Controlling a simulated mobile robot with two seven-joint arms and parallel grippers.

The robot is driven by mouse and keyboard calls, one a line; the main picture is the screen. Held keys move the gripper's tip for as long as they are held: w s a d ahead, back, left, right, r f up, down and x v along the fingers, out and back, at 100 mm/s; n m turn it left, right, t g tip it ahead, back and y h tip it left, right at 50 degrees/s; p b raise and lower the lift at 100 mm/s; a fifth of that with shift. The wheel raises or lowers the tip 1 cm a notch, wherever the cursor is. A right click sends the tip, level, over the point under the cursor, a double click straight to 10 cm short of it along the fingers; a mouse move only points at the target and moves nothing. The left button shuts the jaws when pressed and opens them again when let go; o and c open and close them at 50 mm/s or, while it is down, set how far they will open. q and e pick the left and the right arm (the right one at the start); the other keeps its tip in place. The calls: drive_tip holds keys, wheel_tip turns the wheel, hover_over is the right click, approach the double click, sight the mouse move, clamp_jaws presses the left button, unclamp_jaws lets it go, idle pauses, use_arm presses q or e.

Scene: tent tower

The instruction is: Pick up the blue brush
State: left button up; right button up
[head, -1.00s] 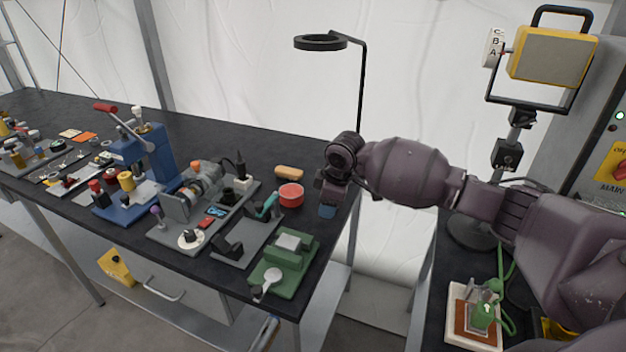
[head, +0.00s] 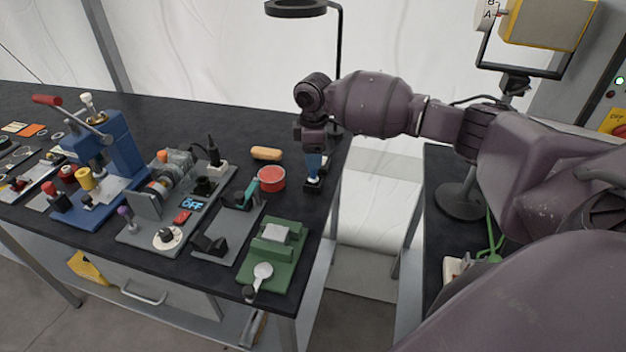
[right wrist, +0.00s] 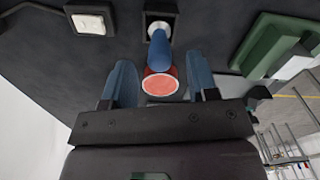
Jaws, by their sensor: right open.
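The blue brush (right wrist: 158,52) stands in a small black holder (right wrist: 160,22) on the dark table, with a pale collar at its lower end. In the right wrist view its blue handle rises between the two blue fingers of my right gripper (right wrist: 160,64). The fingers are apart, and there is a gap on each side of the handle. In the head view my right gripper (head: 314,156) points down over the holder near the table's right end. There the fingers and handle overlap, both blue, and are hard to separate. My left gripper is not in view.
A red round tin (head: 271,179) and a tan block (head: 267,153) are left of the brush. A green fixture (head: 273,255) is at the front corner. A black lamp pole (head: 340,60) rises behind. Tools crowd the table's left part.

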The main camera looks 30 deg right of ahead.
sight(313, 179)
wheel_tip(313, 179, down, 5)
drive_tip(key=shift+w, duration=0.1)
idle(0.3)
clamp_jaws()
